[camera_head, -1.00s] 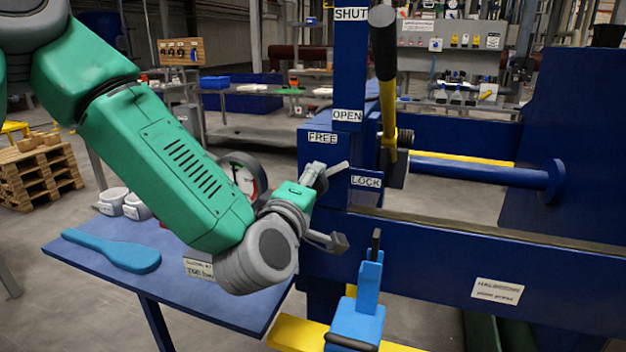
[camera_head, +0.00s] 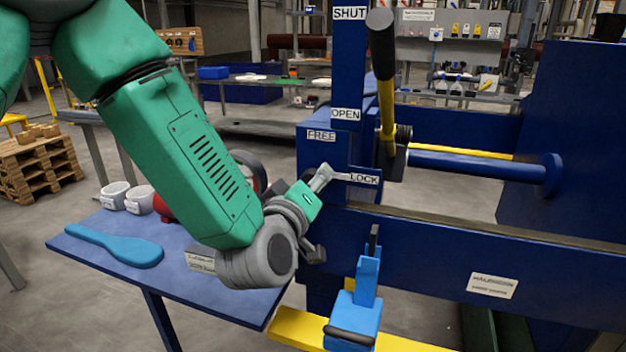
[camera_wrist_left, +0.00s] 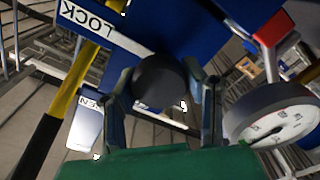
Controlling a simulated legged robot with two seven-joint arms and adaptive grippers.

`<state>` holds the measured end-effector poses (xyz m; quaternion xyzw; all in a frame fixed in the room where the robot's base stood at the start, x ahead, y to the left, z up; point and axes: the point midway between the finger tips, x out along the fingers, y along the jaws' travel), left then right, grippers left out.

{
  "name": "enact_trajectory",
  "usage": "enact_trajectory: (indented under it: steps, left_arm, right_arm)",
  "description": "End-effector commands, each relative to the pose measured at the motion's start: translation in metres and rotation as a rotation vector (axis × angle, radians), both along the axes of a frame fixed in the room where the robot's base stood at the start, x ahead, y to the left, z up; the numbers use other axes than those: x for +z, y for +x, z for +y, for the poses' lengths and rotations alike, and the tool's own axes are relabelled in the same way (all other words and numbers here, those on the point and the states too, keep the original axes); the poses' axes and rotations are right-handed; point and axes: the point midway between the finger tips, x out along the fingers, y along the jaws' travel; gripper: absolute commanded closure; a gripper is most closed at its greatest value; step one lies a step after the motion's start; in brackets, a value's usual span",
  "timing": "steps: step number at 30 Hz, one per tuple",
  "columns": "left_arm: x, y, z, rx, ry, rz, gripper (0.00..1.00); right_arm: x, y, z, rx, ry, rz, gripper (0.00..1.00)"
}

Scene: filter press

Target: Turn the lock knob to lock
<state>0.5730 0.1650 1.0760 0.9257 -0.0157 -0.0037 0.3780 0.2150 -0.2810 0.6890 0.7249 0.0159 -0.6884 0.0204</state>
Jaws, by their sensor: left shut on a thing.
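The lock knob (camera_wrist_left: 160,80) is a dark round knob in the left wrist view, between the two fingers of my left gripper (camera_wrist_left: 168,88), which is shut on it. In the head view my left gripper (camera_head: 319,182) is at the press's blue post and largely hides the knob. A pale pointer (camera_head: 345,176) extends right from there, level with the LOCK label (camera_head: 364,178) and reaching its left end. The FREE label (camera_head: 321,135) is above. The pointer (camera_wrist_left: 120,42) also meets the LOCK label (camera_wrist_left: 88,18) in the wrist view. My right gripper is not in view.
A black-and-yellow lever (camera_head: 384,85) stands right of the post. A blue block with a dark handle (camera_head: 352,320) is below. A gauge (camera_wrist_left: 268,115) is close beside my gripper. The blue side table (camera_head: 85,250) carries a blue paddle (camera_head: 125,248) and white cups (camera_head: 115,196).

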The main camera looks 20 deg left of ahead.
Motion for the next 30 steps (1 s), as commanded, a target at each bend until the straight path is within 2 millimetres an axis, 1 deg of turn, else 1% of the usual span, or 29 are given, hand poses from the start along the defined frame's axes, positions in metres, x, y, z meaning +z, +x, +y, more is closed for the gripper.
enact_trajectory:
  steps: [1,12,13,14,15,23,25,28,30]
  left_arm:
    - [-0.009,-0.003,-0.001,-0.005,0.009,0.024,0.90]
    - [-0.009,-0.003,-0.001,-0.005,0.011,0.024,0.90]
    - [-0.009,-0.003,-0.001,-0.005,0.010,0.024,0.51]
    - [-0.009,-0.003,-0.001,-0.006,0.010,0.023,0.40]
    - [-0.008,-0.003,-0.001,-0.005,0.010,0.021,0.38]
    - [-0.003,-0.003,-0.001,-0.003,0.006,0.009,0.38]
    - [-0.003,-0.006,-0.001,-0.003,0.006,0.009,0.38]
    - [-0.003,-0.017,-0.001,-0.005,0.006,0.010,0.38]
    - [-0.004,-0.029,0.000,-0.006,0.007,0.012,0.38]
  right_arm:
    - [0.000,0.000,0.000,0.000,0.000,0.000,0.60]
    - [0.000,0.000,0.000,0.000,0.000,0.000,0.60]
    - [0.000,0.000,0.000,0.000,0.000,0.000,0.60]
    - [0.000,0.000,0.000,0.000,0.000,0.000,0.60]
    - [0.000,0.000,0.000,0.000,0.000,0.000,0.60]
    - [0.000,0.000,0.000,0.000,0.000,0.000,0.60]
    - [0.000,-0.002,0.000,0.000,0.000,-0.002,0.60]
    - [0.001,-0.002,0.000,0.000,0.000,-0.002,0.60]
    - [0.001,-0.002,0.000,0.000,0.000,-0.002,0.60]
